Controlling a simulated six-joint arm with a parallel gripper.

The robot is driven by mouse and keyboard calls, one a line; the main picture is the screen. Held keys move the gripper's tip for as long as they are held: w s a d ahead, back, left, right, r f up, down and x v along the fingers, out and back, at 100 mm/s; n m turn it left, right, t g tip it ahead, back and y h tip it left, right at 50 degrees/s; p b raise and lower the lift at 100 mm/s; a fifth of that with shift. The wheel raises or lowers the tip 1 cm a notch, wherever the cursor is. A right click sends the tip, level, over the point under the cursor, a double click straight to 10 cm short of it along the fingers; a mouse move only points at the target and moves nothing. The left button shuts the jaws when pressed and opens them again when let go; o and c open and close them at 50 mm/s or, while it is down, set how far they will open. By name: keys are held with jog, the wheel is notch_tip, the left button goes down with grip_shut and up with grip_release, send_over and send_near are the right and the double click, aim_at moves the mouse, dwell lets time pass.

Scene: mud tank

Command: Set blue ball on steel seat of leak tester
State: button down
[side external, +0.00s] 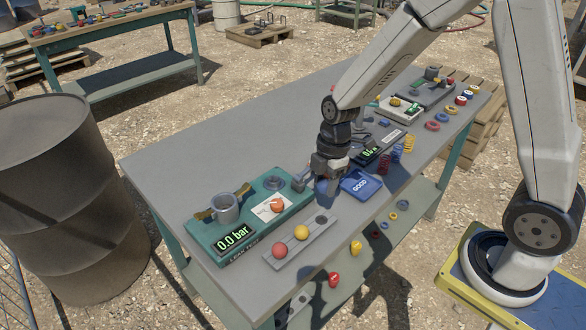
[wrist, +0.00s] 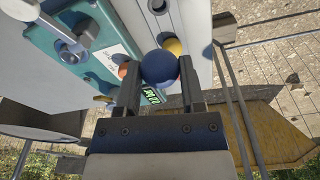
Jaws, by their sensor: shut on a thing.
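The blue ball (wrist: 160,68) sits between the two fingers of my gripper (wrist: 160,84) in the wrist view, and my gripper is shut on it. In the side view my gripper (side external: 323,180) is above the table, just right of the leak tester; the ball (side external: 321,187) shows only partly below the jaws. The teal leak tester (side external: 212,236) lies at the table's near left, its display reading 0.0 bar. The tester (wrist: 62,42) also shows in the wrist view.
A grey rack (side external: 310,238) beside the tester holds a red ball (side external: 279,251) and a yellow ball (side external: 301,232); its far hole is empty. A metal cup (side external: 225,208) stands on the tester. A blue tray (side external: 361,184) is to the right.

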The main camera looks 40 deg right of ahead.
jog(key=w+a+r, duration=0.1)
jog(key=w, duration=1.5)
jog(key=shift+r, duration=0.25)
jog(key=shift+f, duration=0.2)
jog(key=shift+f, duration=2.5)
jog(key=shift+f, duration=1.3)
dwell(0.3)
grip_release()
dwell(0.4)
jog(key=shift+r, duration=0.2)
